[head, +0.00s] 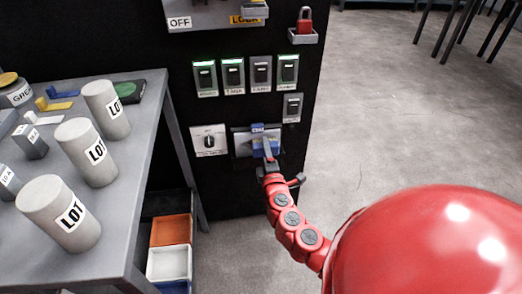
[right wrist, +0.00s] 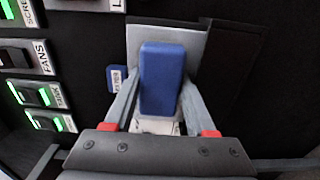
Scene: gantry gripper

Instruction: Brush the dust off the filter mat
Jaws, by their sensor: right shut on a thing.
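My right gripper (head: 267,150) is at a low spot on the front of the black cabinet. In the right wrist view its two fingers (right wrist: 158,100) are shut on the sides of a blue block (right wrist: 163,75). The blue block also shows in the head view (head: 262,131), partly hidden by the gripper. Behind it is a light grey plate (right wrist: 195,42), beside a dark area. I cannot tell whether the block is a brush or part of the filter, and no filter mat can be clearly made out. My left gripper is not in view.
Switches (head: 232,75) with green lights and a rotary knob (head: 209,141) are on the cabinet close by. A grey table (head: 118,180) at left holds several grey LOT cylinders (head: 86,152). Bins (head: 170,231) stand below.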

